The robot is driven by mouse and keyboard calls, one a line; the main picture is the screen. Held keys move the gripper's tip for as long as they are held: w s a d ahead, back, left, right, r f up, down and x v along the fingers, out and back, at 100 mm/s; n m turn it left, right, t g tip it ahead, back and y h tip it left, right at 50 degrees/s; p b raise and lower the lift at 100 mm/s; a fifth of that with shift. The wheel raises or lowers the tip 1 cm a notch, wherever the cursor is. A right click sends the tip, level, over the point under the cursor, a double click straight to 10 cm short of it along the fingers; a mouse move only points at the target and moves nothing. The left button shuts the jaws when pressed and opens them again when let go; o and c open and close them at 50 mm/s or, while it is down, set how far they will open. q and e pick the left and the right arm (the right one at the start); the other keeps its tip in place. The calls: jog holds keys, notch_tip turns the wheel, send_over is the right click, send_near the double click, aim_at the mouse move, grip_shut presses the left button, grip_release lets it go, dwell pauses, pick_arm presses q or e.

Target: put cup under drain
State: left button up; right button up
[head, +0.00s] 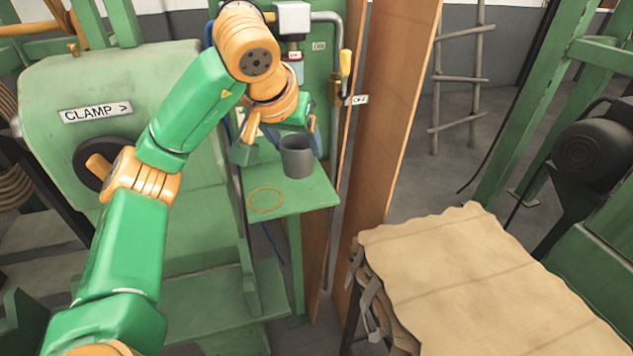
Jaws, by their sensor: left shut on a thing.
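A dark grey cup (297,160) is upright at the small green shelf (322,194), right of an orange ring (265,200) marked on the shelf top. My left gripper (285,134) is shut on the cup, reaching it from behind and above; the wrist hides part of the fingers. I cannot tell whether the cup's base touches the shelf. A grey-white fitting (293,20) with a bent pipe is on the green panel above the shelf, and may be the drain; its lower end is partly hidden by my wrist. My right gripper is out of view.
A green machine with a CLAMP label (96,112) stands at the left. A tall wooden board (390,110) rises right of the shelf. A stack topped with tan sheet (470,265) fills the lower right. The shelf's front is bare.

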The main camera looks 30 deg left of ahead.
aim_at(303, 148)
pick_arm(q)
jog(key=x, duration=0.4)
jog(key=w+x, duration=0.1)
jog(key=x, duration=0.1)
jog(key=shift+w+a+p, duration=0.1)
jog(key=shift+a+p, duration=0.05)
jog(key=shift+p, duration=0.2)
jog(key=f, duration=0.4)
jog(key=shift+w+a, duration=0.2)
jog(key=shift+w, duration=0.15)
jog(key=shift+f, duration=0.1)
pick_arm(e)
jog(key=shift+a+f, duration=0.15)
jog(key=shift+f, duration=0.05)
pick_arm(q)
jog(key=shift+f+b, duration=0.15)
jog(key=shift+b, duration=0.2)
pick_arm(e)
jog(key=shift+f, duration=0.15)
